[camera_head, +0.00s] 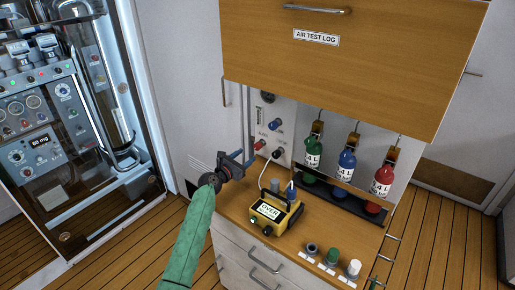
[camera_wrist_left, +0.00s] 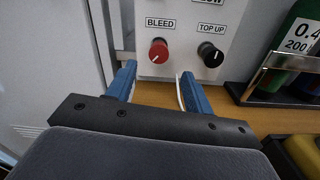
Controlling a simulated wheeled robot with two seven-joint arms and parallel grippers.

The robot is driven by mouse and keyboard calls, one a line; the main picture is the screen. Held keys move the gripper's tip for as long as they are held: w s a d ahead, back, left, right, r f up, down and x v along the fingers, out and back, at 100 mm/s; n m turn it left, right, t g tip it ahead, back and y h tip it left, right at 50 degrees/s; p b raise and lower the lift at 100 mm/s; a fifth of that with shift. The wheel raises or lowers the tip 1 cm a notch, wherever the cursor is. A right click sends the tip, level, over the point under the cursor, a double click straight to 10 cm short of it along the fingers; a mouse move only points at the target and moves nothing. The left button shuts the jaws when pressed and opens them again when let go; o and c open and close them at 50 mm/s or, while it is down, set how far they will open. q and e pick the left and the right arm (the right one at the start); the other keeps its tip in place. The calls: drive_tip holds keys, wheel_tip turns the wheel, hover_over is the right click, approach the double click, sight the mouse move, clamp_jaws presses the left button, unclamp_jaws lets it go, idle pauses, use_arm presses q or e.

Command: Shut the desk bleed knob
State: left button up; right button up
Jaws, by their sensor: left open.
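The red bleed knob (camera_wrist_left: 159,52) with a white pointer line sits on the white panel under a "BLEED" label (camera_wrist_left: 160,23). In the head view the knob (camera_head: 259,144) is small, just beyond my left fingertips. My left gripper (camera_head: 245,157) is open and empty, pointing at the panel. In the left wrist view its blue fingers (camera_wrist_left: 158,73) lie on either side below the knob, apart from it. My right gripper is not in view.
The black top up knob (camera_wrist_left: 210,54) is close on the right. A yellow tester (camera_head: 275,213) reading "OVER" stands on the desk, with a hose rising from it. Green, blue and red bottles (camera_head: 347,170) stand in a rack at right. A wooden cabinet (camera_head: 350,50) overhangs the panel.

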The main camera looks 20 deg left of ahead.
sight(256, 148)
use_arm(q)
drive_tip(key=shift+f+n, duration=0.1)
drive_tip(key=shift+n, duration=0.3)
drive_tip(key=shift+w+a+f+n, duration=0.15)
drive_tip(key=shift+w+n, duration=0.1)
drive_tip(key=shift+n, duration=0.15)
drive_tip(key=shift+p+x, duration=0.6)
drive_tip(key=shift+x, duration=3.1)
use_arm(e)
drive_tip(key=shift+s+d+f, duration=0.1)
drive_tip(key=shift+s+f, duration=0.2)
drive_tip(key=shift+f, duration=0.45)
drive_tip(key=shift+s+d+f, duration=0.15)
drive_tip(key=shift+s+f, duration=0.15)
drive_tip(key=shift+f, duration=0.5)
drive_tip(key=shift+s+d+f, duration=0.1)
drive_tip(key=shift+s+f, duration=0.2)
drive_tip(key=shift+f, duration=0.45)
